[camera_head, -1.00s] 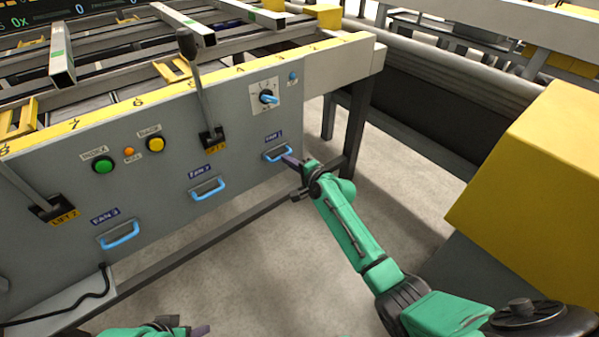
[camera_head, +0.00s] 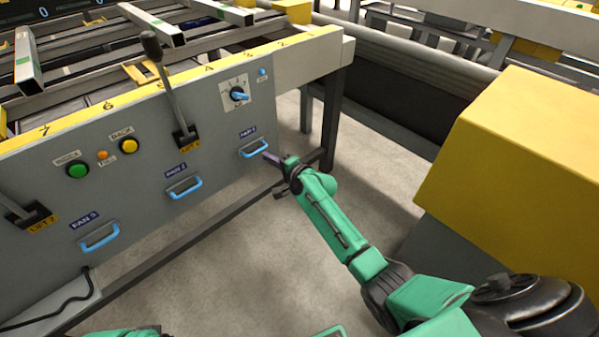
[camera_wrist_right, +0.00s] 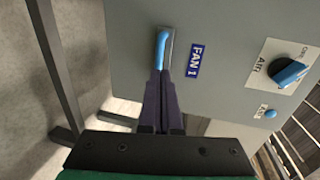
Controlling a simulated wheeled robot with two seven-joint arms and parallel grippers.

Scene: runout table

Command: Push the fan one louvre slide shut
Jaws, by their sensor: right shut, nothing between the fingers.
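The fan one louvre slide has a blue bar handle (camera_head: 254,149) under the FAN 1 label (camera_head: 247,132), at the right end of the grey panel. In the right wrist view the handle (camera_wrist_right: 162,48) stands just beyond my fingertips. My right gripper (camera_head: 267,157) is shut and empty, its dark fingers pointing at the handle's right side. In the wrist view the fingertips (camera_wrist_right: 160,73) overlap the handle's near end; I cannot tell whether they touch it. How far the slide stands out is unclear. My left gripper is out of view; only green arm parts show at the bottom.
The fan two handle (camera_head: 184,188) and fan three handle (camera_head: 100,237) lie further left on the panel. A lever (camera_head: 171,90) and blue selector knob (camera_head: 240,96) are above. A table leg (camera_head: 332,120) stands behind my gripper. A yellow housing (camera_head: 510,150) is at right.

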